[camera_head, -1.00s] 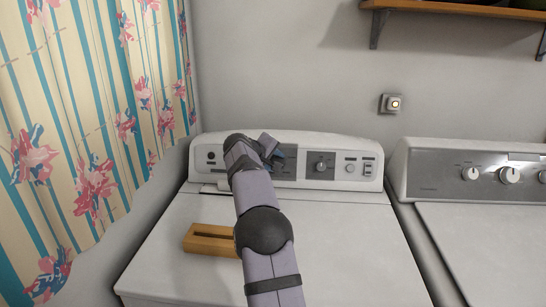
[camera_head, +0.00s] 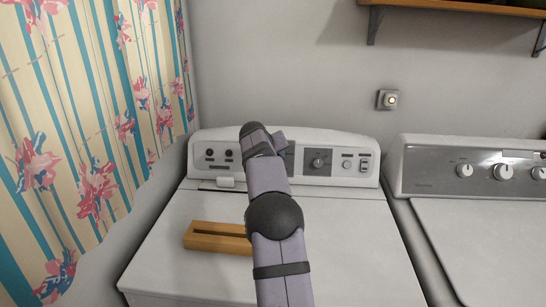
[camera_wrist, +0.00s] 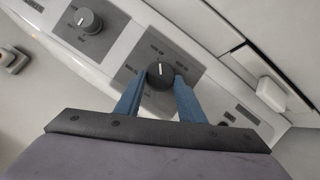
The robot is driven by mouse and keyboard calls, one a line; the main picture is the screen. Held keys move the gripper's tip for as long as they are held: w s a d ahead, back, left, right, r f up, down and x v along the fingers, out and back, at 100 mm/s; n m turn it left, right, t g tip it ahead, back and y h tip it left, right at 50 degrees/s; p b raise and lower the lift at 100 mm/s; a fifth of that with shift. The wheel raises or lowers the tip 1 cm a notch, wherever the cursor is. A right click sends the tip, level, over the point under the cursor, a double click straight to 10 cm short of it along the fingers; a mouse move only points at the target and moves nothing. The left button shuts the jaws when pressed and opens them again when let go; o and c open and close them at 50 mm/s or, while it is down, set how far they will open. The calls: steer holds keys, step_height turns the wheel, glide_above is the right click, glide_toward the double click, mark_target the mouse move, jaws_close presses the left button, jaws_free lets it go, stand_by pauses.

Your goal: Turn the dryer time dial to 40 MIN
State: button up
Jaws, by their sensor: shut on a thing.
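In the wrist view, a round black dial (camera_wrist: 160,75) with a white pointer line sits on a grey square of the dryer panel. Small labels surround it, too blurred to read surely. The pointer line is near the dial's upper part in that picture. My gripper (camera_wrist: 160,82) has its two blue fingers closed on opposite sides of this dial. In the head view my arm hides the fingers and the held dial. A second dial (camera_wrist: 88,20) on another grey square is clear of the fingers; it also shows in the head view (camera_head: 318,160).
The dryer (camera_head: 340,220) has small knobs at its panel's left and buttons at the right. A wooden slotted block (camera_head: 215,237) lies on its top. A washer (camera_head: 480,240) stands to the right, a patterned curtain (camera_head: 95,120) hangs left. A wall switch (camera_head: 388,99) and shelf are above.

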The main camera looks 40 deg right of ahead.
steer(key=shift+f, duration=0.15)
steer(key=o, duration=1)
steer(key=shift+o, duration=0.2)
steer(key=b+v, duration=0.2)
steer(key=v, duration=0.5)
steer(key=shift+s+a, duration=0.1)
steer(key=shift+a, duration=0.05)
